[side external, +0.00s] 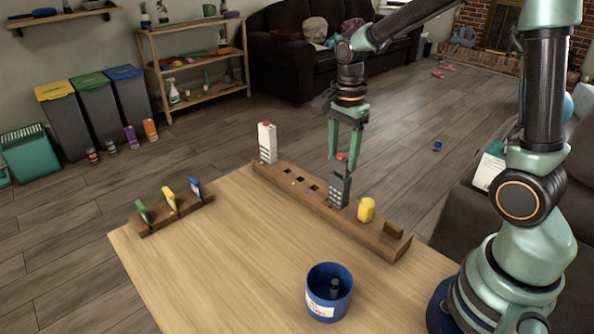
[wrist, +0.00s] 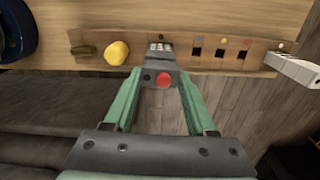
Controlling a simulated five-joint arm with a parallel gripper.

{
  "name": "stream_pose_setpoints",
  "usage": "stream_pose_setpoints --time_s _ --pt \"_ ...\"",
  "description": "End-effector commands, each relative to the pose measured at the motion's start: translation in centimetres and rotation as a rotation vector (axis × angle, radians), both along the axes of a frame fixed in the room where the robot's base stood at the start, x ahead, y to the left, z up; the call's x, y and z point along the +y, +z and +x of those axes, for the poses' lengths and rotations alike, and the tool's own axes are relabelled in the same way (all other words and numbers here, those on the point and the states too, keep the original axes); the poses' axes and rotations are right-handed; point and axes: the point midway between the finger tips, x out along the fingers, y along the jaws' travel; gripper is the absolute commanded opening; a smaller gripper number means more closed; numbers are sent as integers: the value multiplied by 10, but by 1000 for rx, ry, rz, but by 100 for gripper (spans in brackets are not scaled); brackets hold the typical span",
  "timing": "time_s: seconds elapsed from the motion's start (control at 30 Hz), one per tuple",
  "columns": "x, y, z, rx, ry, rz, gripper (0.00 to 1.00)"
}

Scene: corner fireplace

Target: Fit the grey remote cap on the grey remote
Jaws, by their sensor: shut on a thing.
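The grey remote (side external: 340,186) stands upright at the long wooden rack (side external: 286,181), its red-tipped end up. I cannot tell whether its foot is seated in a slot. My gripper (side external: 345,150) points down and is shut on the remote's upper part. In the wrist view the remote (wrist: 160,60) shows between the two green fingers of my gripper (wrist: 160,82), with its red round tip towards the camera. I cannot make out a separate grey remote cap for certain. A small dark grey piece (side external: 334,287) stands inside the blue cup (side external: 318,306).
A white remote (side external: 267,143) stands at the rack's far end. A yellow object (side external: 366,210) and a dark brown piece (side external: 393,231) sit at its near end. Empty square slots lie between the remotes. A small rack (side external: 178,214) holds green, yellow and blue items. The table's middle is clear.

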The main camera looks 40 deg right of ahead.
Motion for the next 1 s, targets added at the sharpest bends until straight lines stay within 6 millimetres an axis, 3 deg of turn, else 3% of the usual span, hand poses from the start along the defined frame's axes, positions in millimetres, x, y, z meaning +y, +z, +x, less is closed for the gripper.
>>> stream_pose_setpoints --time_s 0.93,0.97,1.0 --pt "0 -13 0 1 0 0 12" --pt "0 -13 0 1 0 0 64" --pt "0 -13 0 1 0 0 79"
